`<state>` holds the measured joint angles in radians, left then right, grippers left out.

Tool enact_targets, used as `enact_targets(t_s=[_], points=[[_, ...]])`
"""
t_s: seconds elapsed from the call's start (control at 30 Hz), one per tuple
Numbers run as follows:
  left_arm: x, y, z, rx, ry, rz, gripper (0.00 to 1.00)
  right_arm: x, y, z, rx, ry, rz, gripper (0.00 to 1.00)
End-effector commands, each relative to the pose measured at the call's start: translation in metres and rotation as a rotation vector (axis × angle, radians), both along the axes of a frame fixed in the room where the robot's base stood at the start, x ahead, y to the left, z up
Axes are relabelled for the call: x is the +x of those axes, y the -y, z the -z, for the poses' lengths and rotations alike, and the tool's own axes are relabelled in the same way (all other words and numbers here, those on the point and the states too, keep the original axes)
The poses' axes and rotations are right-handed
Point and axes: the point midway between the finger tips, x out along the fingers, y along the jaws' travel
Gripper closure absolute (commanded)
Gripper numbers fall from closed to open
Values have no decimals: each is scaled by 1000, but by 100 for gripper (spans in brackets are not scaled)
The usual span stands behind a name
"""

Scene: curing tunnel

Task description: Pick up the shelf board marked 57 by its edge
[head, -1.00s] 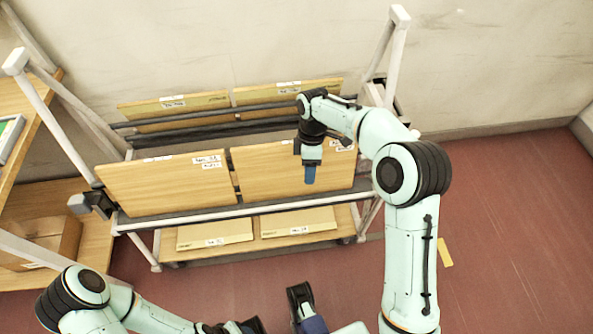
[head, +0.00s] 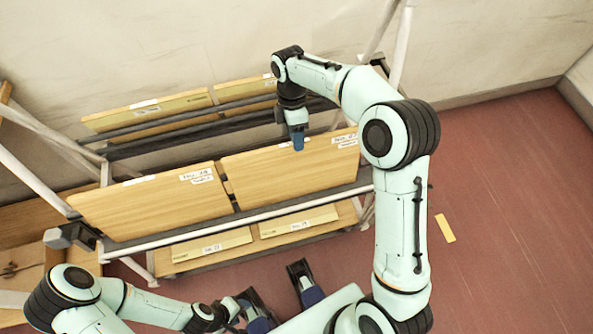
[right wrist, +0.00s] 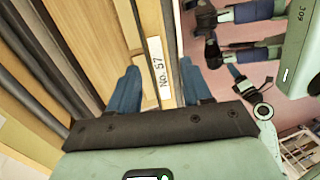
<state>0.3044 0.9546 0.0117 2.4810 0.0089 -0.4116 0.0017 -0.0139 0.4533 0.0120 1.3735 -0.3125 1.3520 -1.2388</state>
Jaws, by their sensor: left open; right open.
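The shelf board marked 57 (right wrist: 142,45) shows its label, "No. 57", on its narrow edge in the right wrist view. My right gripper (right wrist: 160,85) is open, with one blue finger on each side of that edge; I cannot tell whether either touches it. In the head view the right gripper (head: 298,143) is at the upper edge of the front right board (head: 285,178), which leans on the rack and appears to be the same board. My left gripper (head: 243,304) is low in the head view, away from the boards, and small and partly obscured.
The front left board (head: 150,205) leans beside it with a narrow gap. More boards lie behind, such as the rear left one (head: 150,112), and on the low shelf (head: 190,263). The rack's white front rail (head: 240,215) runs below. Red floor (head: 500,210) is open at right.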

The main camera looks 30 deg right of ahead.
Motion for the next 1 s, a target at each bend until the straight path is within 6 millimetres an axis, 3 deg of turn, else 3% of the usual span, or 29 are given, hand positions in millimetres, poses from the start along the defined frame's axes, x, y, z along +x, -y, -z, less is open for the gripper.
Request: enact_targets(t_s=[0.27,0.5,0.83,0.9,1.0], points=[[2,0,4,0,6,-1,48,-5,-3,23,0,-2,0,51],[4,0,10,2,15,-3,48,-13,-8,57,0,-2,1,51],[5,0,10,2,19,-3,48,-14,-8,63,1,1,1,51],[5,0,10,2,19,-3,48,-14,-8,63,1,1,1,74],[5,0,10,2,19,-3,48,-14,-8,63,1,1,1,100]])
